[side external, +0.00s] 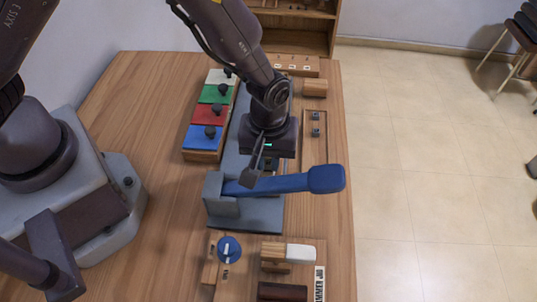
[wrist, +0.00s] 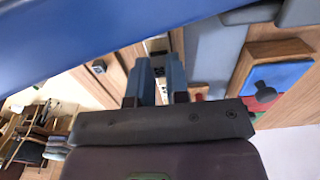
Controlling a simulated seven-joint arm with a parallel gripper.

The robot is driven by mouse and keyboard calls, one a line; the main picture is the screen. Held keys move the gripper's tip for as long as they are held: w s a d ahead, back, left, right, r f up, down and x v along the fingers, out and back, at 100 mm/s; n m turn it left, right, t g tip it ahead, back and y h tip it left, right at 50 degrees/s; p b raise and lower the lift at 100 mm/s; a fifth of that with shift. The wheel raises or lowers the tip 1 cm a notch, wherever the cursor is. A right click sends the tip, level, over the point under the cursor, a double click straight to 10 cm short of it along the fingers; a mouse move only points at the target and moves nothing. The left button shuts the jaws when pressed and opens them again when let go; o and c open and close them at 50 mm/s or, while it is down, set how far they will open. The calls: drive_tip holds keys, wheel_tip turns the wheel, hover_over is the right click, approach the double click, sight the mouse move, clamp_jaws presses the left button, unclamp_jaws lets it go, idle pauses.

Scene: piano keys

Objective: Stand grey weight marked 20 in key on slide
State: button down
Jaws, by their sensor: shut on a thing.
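My gripper (side external: 262,172) points down beside the blue lever-like key (side external: 285,184), whose thick blue end is at the right. In the wrist view my two fingers (wrist: 157,82) are close together, shut on a small grey weight that they mostly hide. No number is readable on it. A dark block shows below my gripper in the side view. The key crosses the top of the wrist view (wrist: 90,25). It is mounted on a grey block on the grey-blue slide (side external: 258,215). Two other small grey weights (side external: 316,117) sit in the wooden tray (side external: 321,150).
A wooden stand with white, green, red and blue panels (side external: 202,137) and black knobs is left of the slide. A wooden block (side external: 314,88) lies behind the tray.

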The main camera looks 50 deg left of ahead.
drive_tip(key=shift+f, duration=0.45)
idle(0.3)
drive_tip(key=c, duration=0.6)
unclamp_jaws()
drive_tip(key=shift+r, duration=3.55)
